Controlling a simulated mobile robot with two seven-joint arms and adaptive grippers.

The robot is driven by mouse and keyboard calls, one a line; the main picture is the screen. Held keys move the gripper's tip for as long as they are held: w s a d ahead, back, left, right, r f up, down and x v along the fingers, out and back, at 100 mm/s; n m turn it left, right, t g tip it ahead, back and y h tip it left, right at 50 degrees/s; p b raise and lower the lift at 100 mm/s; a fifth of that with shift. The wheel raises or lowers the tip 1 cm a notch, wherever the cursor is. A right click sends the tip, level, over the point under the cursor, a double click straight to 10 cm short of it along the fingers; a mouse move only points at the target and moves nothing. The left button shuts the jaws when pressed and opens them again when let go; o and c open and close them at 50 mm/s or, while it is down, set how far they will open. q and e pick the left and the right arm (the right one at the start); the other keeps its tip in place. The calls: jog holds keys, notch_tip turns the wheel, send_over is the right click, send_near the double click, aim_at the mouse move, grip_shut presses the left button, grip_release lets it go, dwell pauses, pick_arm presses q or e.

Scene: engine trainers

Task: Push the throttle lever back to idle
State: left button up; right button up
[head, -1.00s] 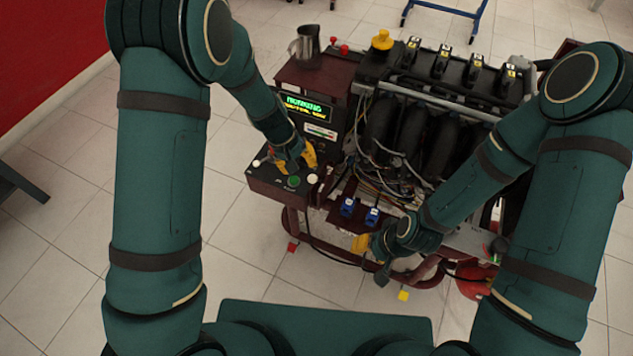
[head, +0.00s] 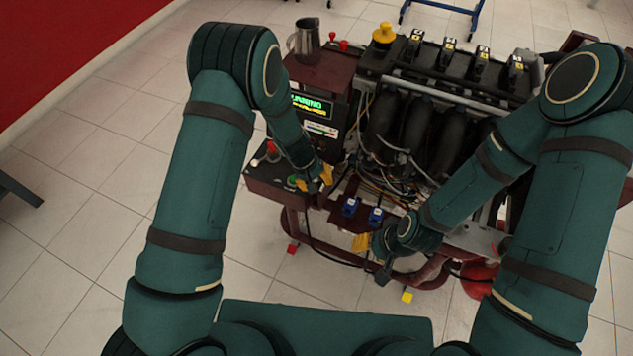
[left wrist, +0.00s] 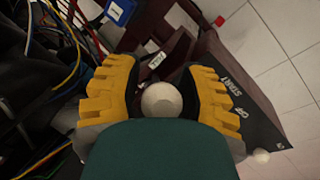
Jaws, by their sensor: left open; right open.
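A round cream knob (left wrist: 162,100), which looks like the top of the throttle lever, shows between the yellow fingers of my left gripper (left wrist: 160,78) in the left wrist view. The fingers stand apart on either side of it; I cannot tell whether either touches it. In the head view my left gripper (head: 314,180) is low over the right end of the control box (head: 272,187) and hides that knob. The lever's shaft is not visible. My right gripper (head: 368,246) is open near the front frame of the engine stand, away from the control box.
A green button (head: 292,181) and a small white knob (head: 254,163) sit on the control box. A lit display (head: 312,105) stands behind. Blue connectors (head: 350,206) and loose wires lie to the right. A metal jug (head: 306,40) stands on top. Floor left of the stand is clear.

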pick_arm(q)
grip_shut()
